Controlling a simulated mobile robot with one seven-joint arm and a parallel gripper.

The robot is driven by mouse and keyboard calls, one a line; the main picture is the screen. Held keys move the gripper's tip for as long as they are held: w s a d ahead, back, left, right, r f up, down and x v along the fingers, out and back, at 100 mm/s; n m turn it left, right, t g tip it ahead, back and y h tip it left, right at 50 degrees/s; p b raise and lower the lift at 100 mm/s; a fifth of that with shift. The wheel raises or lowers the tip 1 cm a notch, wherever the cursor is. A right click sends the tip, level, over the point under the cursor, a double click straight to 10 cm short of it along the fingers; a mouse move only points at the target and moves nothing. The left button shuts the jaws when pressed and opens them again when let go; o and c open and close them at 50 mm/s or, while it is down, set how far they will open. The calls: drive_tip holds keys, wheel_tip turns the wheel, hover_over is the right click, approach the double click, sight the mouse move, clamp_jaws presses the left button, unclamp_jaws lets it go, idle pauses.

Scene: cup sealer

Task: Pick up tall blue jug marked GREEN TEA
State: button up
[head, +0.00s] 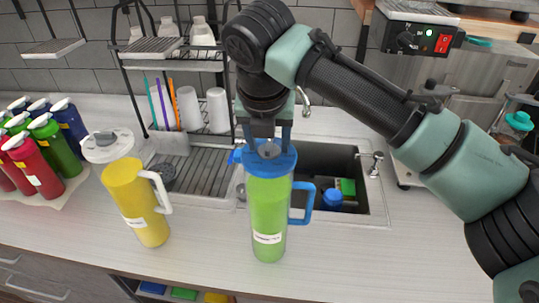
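The tall jug (267,215) stands upright on the counter in front of the sink. It has a blue lid and a blue handle on its right side, a green see-through body and a white label too small to read. My gripper (268,143) points down at the top of the jug. Its fingers are spread to either side of the round middle of the lid. I cannot tell whether they touch or grip the lid.
A yellow jug (138,200) with a white lid and handle stands to the left. Red, green and blue bottles (42,145) crowd the far left. A dish rack (185,110) with white cups and the sink (332,165) lie behind. The counter at right front is clear.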

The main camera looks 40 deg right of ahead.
clamp_jaws()
drive_tip(key=shift+w+r, duration=0.15)
drive_tip(key=shift+r, duration=0.05)
